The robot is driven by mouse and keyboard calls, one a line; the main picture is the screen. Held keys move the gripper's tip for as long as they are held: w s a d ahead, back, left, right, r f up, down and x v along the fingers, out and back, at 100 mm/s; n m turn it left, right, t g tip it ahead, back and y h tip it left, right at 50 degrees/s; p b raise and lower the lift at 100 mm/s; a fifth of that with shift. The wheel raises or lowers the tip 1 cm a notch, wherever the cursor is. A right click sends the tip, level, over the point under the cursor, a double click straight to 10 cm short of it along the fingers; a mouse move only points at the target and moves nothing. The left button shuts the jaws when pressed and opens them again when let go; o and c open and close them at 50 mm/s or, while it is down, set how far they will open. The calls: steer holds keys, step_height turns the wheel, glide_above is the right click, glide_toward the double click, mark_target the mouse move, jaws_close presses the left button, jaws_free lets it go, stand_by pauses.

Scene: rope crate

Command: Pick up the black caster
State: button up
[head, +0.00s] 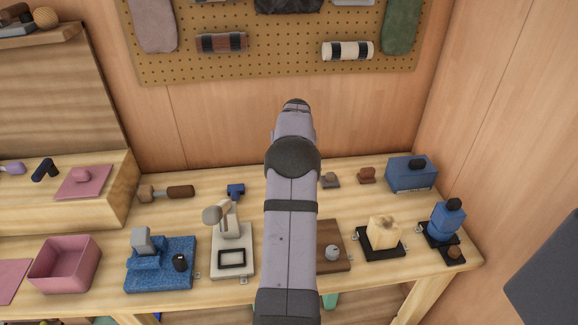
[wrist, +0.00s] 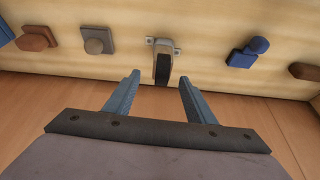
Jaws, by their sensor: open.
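The black caster (wrist: 162,68) shows in the wrist view at the top centre. It has a black wheel in a grey bracket with small tabs, and it is on the wooden bench top. My gripper (wrist: 160,82) is open and empty, its two blue-grey fingers apart. In the picture the caster appears just beyond the fingertips, centred between them; no contact shows. In the head view my arm covers the middle of the bench, and I see neither the caster nor the fingers there.
A grey knobbed piece (wrist: 97,42) and a blue piece (wrist: 248,52) flank the caster, with bare wood between. The bench (head: 208,213) also holds a pink bin (head: 65,265), a blue block fixture (head: 160,262) and a blue box (head: 411,176). A pegboard (head: 270,50) hangs behind.

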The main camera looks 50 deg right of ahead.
steer(key=shift+a+f, duration=0.1)
steer(key=shift+f, duration=0.25)
steer(key=shift+a+p+x, duration=0.1)
steer(key=shift+p+x, duration=0.75)
steer(key=shift+x, duration=0.95)
steer(key=shift+a+p+x, duration=0.15)
steer(key=shift+p+x, duration=0.65)
steer(key=shift+x, duration=1)
steer(key=shift+f, duration=0.1)
steer(key=shift+c, duration=0.3)
steer(key=c, duration=1)
jaws_close()
